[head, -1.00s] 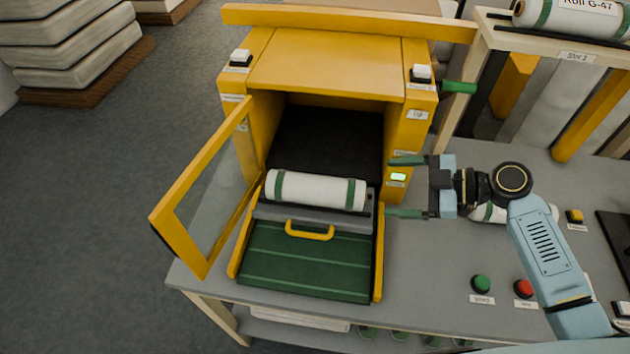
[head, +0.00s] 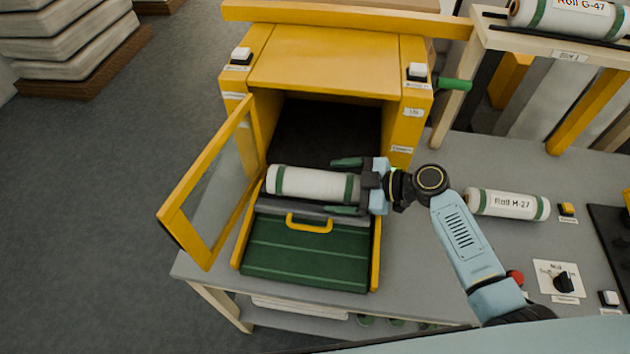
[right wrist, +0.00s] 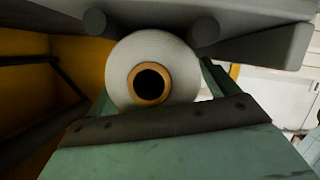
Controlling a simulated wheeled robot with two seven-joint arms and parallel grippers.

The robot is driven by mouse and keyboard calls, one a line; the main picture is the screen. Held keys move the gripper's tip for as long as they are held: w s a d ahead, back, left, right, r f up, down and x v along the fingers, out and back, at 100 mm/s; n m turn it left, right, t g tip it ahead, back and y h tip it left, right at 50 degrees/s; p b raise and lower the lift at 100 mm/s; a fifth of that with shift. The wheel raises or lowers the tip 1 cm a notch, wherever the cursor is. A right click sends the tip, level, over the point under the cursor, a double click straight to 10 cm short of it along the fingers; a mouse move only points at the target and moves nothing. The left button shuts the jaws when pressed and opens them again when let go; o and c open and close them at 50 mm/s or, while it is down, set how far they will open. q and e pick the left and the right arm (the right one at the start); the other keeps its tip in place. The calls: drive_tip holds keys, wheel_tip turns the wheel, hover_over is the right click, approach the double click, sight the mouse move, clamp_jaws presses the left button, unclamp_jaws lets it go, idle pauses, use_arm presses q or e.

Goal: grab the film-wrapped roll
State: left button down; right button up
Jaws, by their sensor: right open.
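A white roll with green end bands (head: 308,182) lies crosswise at the mouth of the yellow machine, on the grey ledge behind the green ramp. I cannot clearly make out film on it. My right gripper (head: 333,186) is open, reaching in from the right, with one green finger behind the roll's right end and one in front. The right wrist view shows the roll end-on (right wrist: 182,58), with a brown ring around a dark hollow core. Whether the fingers touch it I cannot tell. My left gripper is not in view.
The yellow machine (head: 325,60) has its glass door (head: 208,185) swung open to the left. A labelled roll M-27 (head: 507,204) lies on the table to the right. Roll G-47 (head: 570,14) rests on the rack. A red button (head: 516,277) and knob (head: 563,282) are near the front right.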

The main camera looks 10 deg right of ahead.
drive_tip(key=shift+c, duration=0.4)
drive_tip(key=c, duration=1.1)
drive_tip(key=shift+o, duration=0.2)
